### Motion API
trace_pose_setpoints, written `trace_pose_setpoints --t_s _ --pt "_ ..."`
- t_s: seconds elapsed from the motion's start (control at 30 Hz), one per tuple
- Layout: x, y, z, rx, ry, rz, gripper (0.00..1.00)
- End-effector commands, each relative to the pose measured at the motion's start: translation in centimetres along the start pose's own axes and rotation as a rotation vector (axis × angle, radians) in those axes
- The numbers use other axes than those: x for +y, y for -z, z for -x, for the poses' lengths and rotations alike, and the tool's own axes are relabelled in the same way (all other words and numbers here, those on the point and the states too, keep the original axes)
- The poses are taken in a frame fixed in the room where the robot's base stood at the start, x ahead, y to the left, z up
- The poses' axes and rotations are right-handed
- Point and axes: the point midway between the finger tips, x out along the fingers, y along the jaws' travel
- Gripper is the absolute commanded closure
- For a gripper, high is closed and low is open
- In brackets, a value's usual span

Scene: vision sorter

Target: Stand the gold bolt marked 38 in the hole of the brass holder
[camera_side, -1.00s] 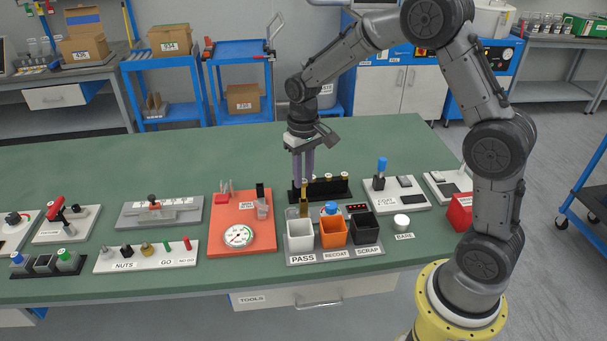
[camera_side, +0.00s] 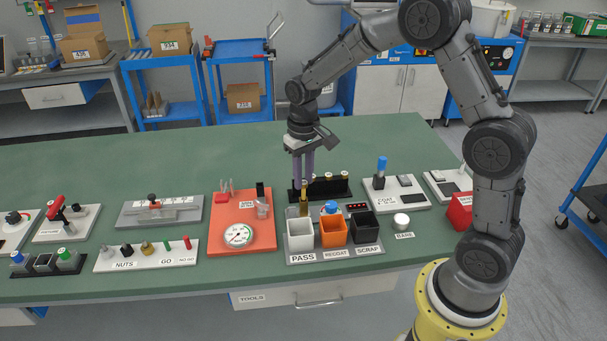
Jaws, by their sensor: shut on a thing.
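My gripper (camera_side: 304,184) points straight down over the left end of the black rack, behind the white PASS bin. Its two purple fingers are shut on a gold bolt (camera_side: 304,201), which is upright with its shank hanging below the fingertips. Its pale head shows between the tips, and no number is legible.
The black rack (camera_side: 332,188) holds several pale-topped bolts. White PASS (camera_side: 300,243), orange RECOAT (camera_side: 334,239) and black SCRAP (camera_side: 364,234) bins stand in front. A blue-topped item sits behind the orange bin. An orange gauge plate (camera_side: 262,246) lies left. The green bench (camera_side: 130,165) is clear at the back.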

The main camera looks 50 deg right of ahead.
Motion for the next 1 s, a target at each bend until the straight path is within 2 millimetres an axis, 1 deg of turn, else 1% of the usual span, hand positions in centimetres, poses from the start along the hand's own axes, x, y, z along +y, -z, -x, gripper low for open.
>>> trace_pose_setpoints --t_s 1.0 --pt "0.0 0.0 -2.3 0.0 0.0 0.0 1.0"
